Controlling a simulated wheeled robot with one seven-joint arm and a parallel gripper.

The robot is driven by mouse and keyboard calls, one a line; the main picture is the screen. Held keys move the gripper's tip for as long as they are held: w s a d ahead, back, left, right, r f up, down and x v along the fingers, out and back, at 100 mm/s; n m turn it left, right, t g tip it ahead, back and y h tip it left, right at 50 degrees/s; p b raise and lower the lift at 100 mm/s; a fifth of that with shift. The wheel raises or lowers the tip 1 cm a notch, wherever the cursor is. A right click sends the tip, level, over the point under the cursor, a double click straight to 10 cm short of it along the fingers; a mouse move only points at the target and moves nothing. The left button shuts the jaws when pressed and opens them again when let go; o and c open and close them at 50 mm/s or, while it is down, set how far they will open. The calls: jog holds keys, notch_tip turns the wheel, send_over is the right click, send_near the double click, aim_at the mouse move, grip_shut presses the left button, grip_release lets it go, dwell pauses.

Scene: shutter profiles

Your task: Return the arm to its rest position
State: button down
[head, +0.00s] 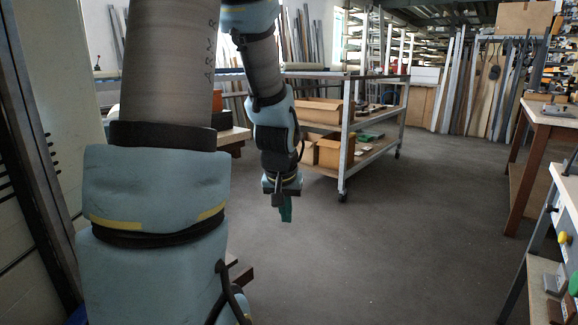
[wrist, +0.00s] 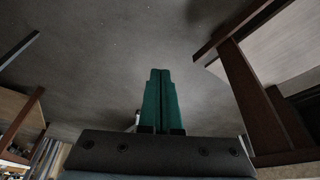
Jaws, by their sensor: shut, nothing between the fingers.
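My gripper (head: 285,212) hangs at the end of my arm in the middle of the head view, pointing down above the grey floor. Its green fingers are together and hold nothing. In the wrist view the green fingers (wrist: 160,98) also lie side by side, with the floor beyond them. My arm's upper links fill the left and centre of the head view and hide part of the room behind.
A wheeled shelf cart (head: 347,140) with cardboard boxes (head: 330,151) stands behind my gripper. Wooden-legged tables (head: 541,155) stand at the right. The floor (head: 420,225) between them is clear. Profiles (head: 488,90) lean at the back wall.

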jog(key=s+a+n+g, duration=0.1)
jog(key=s+a+g, duration=0.1)
jog(key=s+a, duration=0.6)
notch_tip(320, 180, up, 15)
jog(key=s+d+p, duration=0.2)
jog(key=p, duration=1.3)
jog(key=shift+r+y, duration=0.15)
jog(key=shift+y, duration=0.15)
jog(key=shift+s+d, duration=0.1)
